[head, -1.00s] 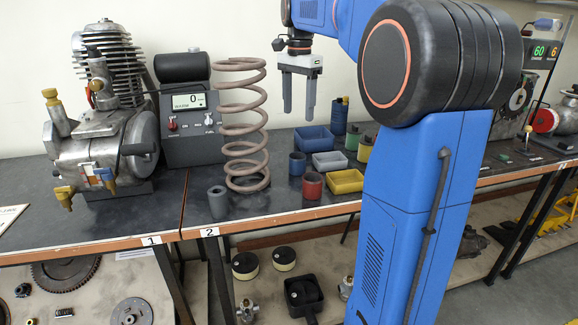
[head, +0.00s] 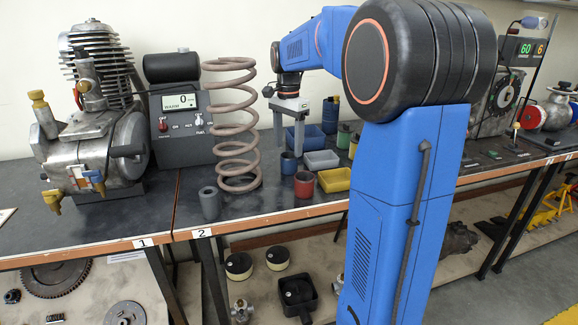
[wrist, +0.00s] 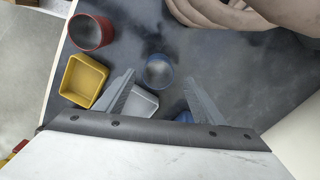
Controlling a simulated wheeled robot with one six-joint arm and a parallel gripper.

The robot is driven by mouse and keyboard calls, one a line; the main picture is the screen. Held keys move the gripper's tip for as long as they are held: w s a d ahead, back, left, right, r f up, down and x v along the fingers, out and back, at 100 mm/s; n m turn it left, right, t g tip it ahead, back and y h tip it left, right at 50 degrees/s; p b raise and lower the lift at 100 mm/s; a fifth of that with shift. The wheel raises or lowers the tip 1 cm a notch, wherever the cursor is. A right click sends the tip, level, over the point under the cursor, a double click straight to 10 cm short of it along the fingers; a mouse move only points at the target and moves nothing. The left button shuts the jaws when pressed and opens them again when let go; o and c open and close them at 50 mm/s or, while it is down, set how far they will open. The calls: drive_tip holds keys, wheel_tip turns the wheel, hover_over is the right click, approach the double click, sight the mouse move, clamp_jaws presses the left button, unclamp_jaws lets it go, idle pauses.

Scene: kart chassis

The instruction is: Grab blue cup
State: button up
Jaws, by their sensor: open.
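The blue cup (head: 289,163) stands upright on the dark bench top, right of the large coil spring and behind the red cup. In the wrist view the blue cup (wrist: 158,71) shows from above, roughly centred between my finger lines. My gripper (head: 289,147) points down, open and empty, with its fingertips just above the cup. In the wrist view the two fingers of my gripper (wrist: 160,78) are spread on either side of the cup. I cannot tell whether the fingertips reach below its rim.
The coil spring (head: 231,120) stands close on the left. A red cup (head: 304,185), yellow tray (head: 335,180), pale grey tray (head: 322,160) and blue tray (head: 313,133) crowd the right side. A grey hollow cylinder (head: 209,203) stands near the bench's front edge.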

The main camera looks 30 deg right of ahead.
sight(289, 157)
drive_tip(key=shift+s+f, duration=0.15)
drive_tip(key=shift+f, duration=2.5)
drive_tip(key=c, duration=1.1)
